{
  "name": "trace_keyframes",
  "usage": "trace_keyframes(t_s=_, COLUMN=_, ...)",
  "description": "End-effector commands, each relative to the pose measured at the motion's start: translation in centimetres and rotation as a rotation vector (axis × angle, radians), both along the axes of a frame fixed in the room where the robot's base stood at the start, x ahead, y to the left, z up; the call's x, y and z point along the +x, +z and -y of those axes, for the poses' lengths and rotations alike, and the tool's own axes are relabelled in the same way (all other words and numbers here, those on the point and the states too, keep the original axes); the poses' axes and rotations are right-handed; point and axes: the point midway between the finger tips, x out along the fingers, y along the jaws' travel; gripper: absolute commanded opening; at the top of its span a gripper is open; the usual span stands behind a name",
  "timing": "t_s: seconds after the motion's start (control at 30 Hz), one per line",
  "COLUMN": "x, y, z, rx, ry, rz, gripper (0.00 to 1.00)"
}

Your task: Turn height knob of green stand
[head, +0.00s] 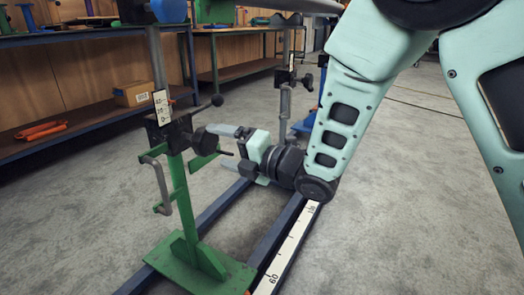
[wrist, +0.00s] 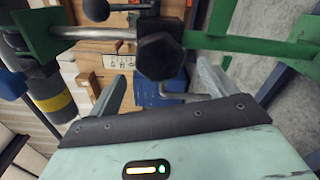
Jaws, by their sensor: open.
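The green stand (head: 184,205) stands upright on its flat green base in the head view. A black height knob (head: 204,141) sticks out to the right from the black clamp block on its post. In the wrist view the knob (wrist: 160,57) is a dark, many-sided block, seen roughly centred between the fingers. My gripper (head: 226,147) is open, just right of the knob, with its fingers pointing left at it. In the wrist view my gripper (wrist: 162,76) shows one finger on each side of the knob, with gaps; no contact shows. The knob's depth between the fingers is unclear.
A white scale (head: 161,107) and a ball-ended lever (head: 217,100) sit above the knob. A bent grey bar (head: 158,182) hangs left of the post. Blue floor rails (head: 272,240) run under the stand, beside a ruler strip (head: 290,250). Shelves stand behind. The floor at right is clear.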

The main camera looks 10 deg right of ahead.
Motion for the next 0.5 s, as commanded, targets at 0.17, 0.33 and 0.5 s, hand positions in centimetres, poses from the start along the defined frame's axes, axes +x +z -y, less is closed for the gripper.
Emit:
trace_keyframes(t_s=0.17, x=-2.6, y=0.3, z=3.5, rx=0.000, ry=-0.004, rz=-0.005, gripper=0.84)
trace_keyframes(t_s=0.33, x=-4.6, y=0.2, z=6.0, rx=0.000, ry=-0.003, rz=-0.004, gripper=0.84)
trace_keyframes(t_s=0.5, x=-5.8, y=0.0, z=7.5, rx=-0.001, ry=-0.002, rz=-0.002, gripper=0.84)
